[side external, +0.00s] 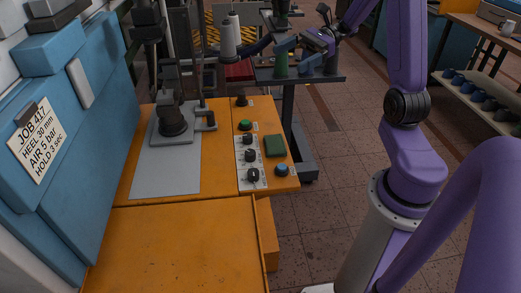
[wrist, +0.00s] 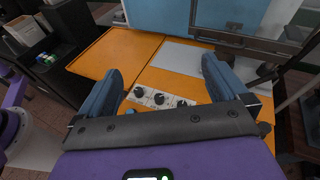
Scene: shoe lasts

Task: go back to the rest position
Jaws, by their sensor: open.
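My gripper (wrist: 162,70) is open in the wrist view, with its two blue fingers wide apart and nothing between them. Beyond the fingers lies the orange bench (wrist: 113,52) with the white control panel (wrist: 150,94) and its black knobs. In the side external view my gripper (side external: 298,47) is small and far off at the top, raised beside the stand with the dark top. Its fingers are partly lost against the things behind them there. The bench (side external: 180,235) and the panel (side external: 240,160) are in the foreground, well apart from it.
A grey press (side external: 172,122) stands on the bench's metal plate (side external: 165,180). A blue cabinet (side external: 75,125) borders the bench on the left. A shelf with shoe lasts (side external: 480,98) is at right. Tiled floor between is clear.

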